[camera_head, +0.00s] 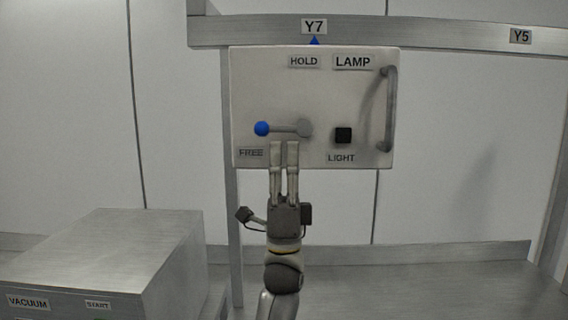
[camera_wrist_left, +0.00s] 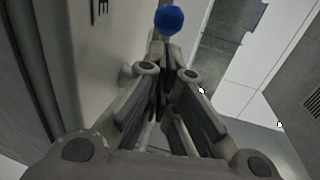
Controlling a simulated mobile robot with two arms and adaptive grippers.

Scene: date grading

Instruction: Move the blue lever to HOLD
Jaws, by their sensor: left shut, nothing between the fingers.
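The blue lever (camera_head: 287,128) is on the front of a pale panel box (camera_head: 310,90). Its arm lies level, with the blue knob (camera_head: 262,129) at the left end, above the FREE label (camera_head: 251,152). The HOLD label (camera_head: 304,61) is higher up, above the grey pivot. My left gripper (camera_head: 285,145) is shut and empty, pointing up, with its fingertips just below the lever arm in the picture. In the left wrist view the knob (camera_wrist_left: 170,20) shows beyond the fingertips (camera_wrist_left: 168,73). I cannot tell whether the fingers touch the lever. My right gripper is not in view.
A grey handle (camera_head: 388,108) stands out on the panel's right side, and a black LIGHT button (camera_head: 343,135) is right of the lever. A metal VACUUM box (camera_head: 110,255) stands at the lower left. The counter (camera_head: 420,285) at the lower right is clear.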

